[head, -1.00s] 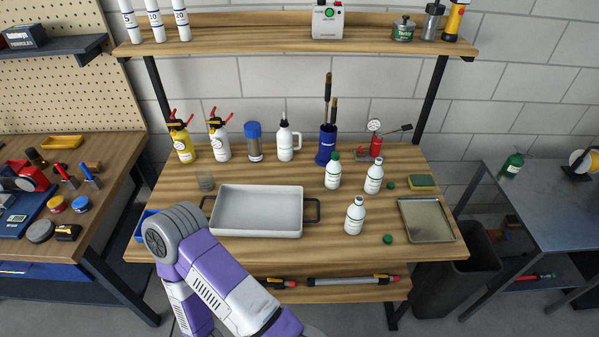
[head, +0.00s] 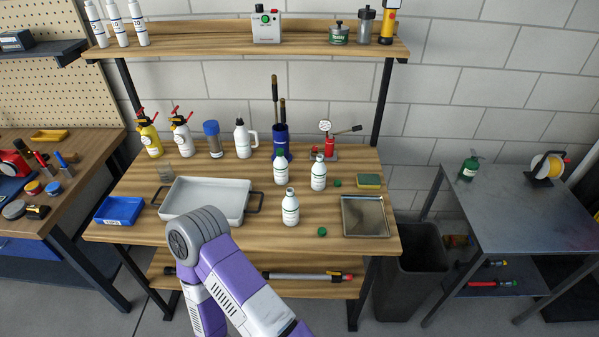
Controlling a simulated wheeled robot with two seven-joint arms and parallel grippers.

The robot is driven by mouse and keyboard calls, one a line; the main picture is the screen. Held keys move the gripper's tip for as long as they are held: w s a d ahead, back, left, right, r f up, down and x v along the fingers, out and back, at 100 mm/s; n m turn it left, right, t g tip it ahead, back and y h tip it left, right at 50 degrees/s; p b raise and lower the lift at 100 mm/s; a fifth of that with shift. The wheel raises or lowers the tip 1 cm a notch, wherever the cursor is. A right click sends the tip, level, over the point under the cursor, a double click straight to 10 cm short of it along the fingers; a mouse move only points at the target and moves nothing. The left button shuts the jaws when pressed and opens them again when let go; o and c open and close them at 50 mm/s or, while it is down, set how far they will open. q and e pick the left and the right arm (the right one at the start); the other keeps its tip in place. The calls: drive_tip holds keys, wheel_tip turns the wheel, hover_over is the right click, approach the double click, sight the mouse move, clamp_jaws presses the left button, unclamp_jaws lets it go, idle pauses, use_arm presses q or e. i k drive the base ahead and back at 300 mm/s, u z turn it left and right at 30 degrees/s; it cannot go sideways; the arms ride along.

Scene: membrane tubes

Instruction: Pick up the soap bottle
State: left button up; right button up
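Three white bottles with green print stand upright on the wooden workbench (head: 260,235): a front one (head: 290,208), a back left one (head: 281,168) and a back right one (head: 318,173). A small green bottle (head: 468,166) with a dark top stands on the grey side table at the right. The labels are too small to read, so I cannot tell which is the soap bottle. No gripper touches any bottle. Only a purple and white arm link of mine shows, at the lower middle; both grippers are out of view.
A grey tray (head: 174,206) and a blue bin (head: 119,211) are left of the bottles. A metal tray (head: 347,229), a sponge (head: 369,180) and green caps (head: 322,231) lie right. A dark waste bin (head: 411,290) stands between bench and side table (head: 510,205).

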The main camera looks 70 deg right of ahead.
sight(281, 166)
drive_tip(key=z, duration=1.65)
